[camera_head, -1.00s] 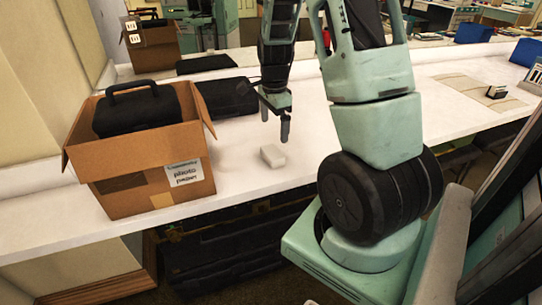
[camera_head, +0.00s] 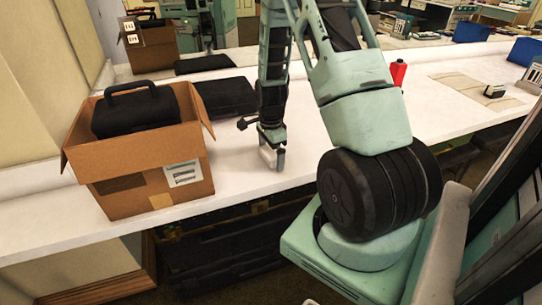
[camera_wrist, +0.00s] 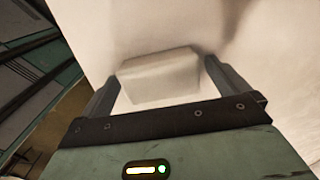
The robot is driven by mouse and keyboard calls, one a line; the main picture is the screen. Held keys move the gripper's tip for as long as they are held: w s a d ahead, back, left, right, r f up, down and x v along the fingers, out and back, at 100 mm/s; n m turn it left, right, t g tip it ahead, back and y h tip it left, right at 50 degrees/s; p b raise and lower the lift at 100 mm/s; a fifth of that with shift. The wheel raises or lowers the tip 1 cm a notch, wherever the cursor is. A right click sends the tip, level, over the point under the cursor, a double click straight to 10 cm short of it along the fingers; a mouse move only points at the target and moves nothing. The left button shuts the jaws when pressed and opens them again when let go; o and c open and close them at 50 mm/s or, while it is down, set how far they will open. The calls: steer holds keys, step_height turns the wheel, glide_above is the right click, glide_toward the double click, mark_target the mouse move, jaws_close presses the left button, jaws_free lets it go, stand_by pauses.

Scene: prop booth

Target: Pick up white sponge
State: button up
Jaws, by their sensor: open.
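The white sponge (camera_wrist: 158,78) is a pale block lying on the white counter. In the wrist view it sits between the two dark fingers of my gripper (camera_wrist: 160,88), one on each side of it. The right finger is very close to the sponge; I cannot tell whether it touches. In the head view my gripper (camera_head: 271,160) points down at the counter right at the sponge, and the sponge is mostly hidden behind the fingers. The jaws are open around it.
A cardboard box (camera_head: 140,195) holding a black case (camera_head: 137,110) stands on the counter (camera_head: 230,160) to the left. A flat black case (camera_head: 225,97) lies behind. A red bottle (camera_head: 398,72) stands at the right. The counter's front edge is near the sponge.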

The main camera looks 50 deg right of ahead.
mark_target(271, 151)
steer(key=c, duration=1)
steer(key=shift+r, duration=0.15)
step_height(271, 151, up, 10)
steer(key=shift+f, duration=0.1)
